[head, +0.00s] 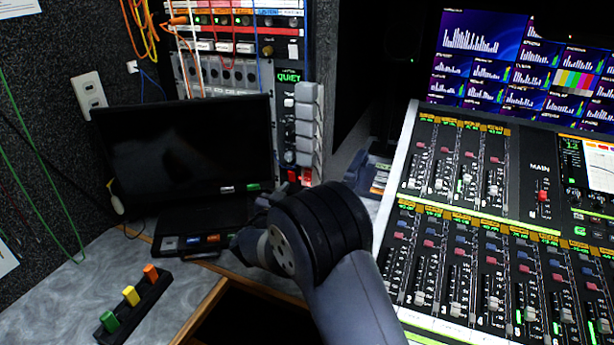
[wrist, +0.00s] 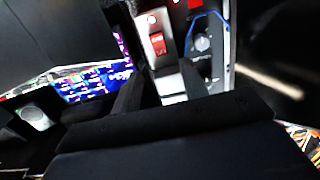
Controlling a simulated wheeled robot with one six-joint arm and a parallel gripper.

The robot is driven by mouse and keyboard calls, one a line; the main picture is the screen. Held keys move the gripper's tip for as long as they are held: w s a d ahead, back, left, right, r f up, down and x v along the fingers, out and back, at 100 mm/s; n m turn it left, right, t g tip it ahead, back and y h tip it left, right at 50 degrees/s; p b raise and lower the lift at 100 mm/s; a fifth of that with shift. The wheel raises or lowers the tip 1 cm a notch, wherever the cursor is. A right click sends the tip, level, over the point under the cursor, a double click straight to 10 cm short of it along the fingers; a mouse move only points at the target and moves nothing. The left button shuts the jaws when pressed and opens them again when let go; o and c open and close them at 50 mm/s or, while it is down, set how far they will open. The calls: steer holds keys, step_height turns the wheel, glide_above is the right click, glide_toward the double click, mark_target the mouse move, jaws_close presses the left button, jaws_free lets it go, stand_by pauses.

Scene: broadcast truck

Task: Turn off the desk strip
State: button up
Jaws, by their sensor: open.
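No label reading "desk strip" is legible. A pale panel (wrist: 175,76) in the wrist view carries a red rocker switch (wrist: 158,43), close ahead of my gripper (wrist: 158,84). The gripper is open, with a dark finger on each side and nothing between them. In the head view my wrist hides most of the gripper, which points toward the foot of the rack. Small red parts (head: 305,176) show there, below a column of grey blocks (head: 305,125). Whether the switch is pressed, and whether a fingertip touches it, I cannot tell.
A black monitor (head: 185,145) stands left of my wrist. A black bar with green, yellow and orange blocks (head: 135,303) lies on the grey desk (head: 65,300). A mixing console (head: 480,220) fills the right. A white wall socket (head: 89,95) is at left.

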mark_target(308, 173)
steer(key=x, duration=0.7)
steer(key=shift+w+d, duration=0.1)
steer(key=shift+w, duration=0.2)
steer(key=shift+c, duration=0.3)
